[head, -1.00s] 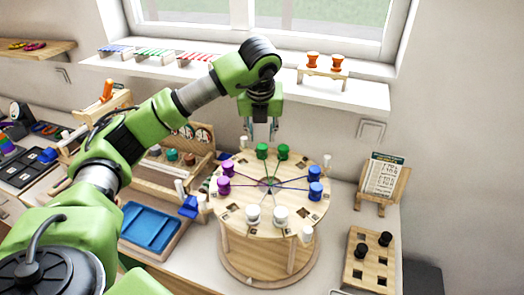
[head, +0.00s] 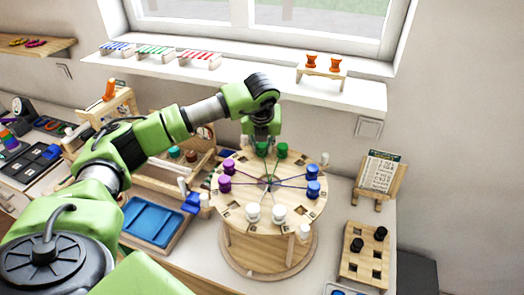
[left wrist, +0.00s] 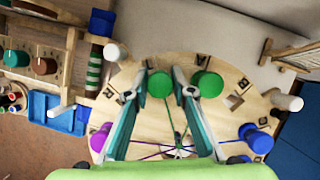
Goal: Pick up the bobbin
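A round wooden disc (head: 235,207) on a stand carries green, blue, white and purple bobbins with threads running to its middle. My left gripper (head: 262,146) is down at the disc's far edge, over the left green bobbin (head: 262,151). In the left wrist view its two fingers stand apart, one on each side of this green bobbin (left wrist: 160,85). I cannot tell whether they touch it. The other green bobbin (left wrist: 209,84) is just right of the right finger. My right gripper is not in view.
White pegs stand around the disc's edge, one (head: 304,231) at the front. A blue tray (head: 152,221) lies left of it. A wooden block (head: 350,268) with black pegs and a card stand (head: 378,176) are at the right. A shelf (head: 345,92) runs behind.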

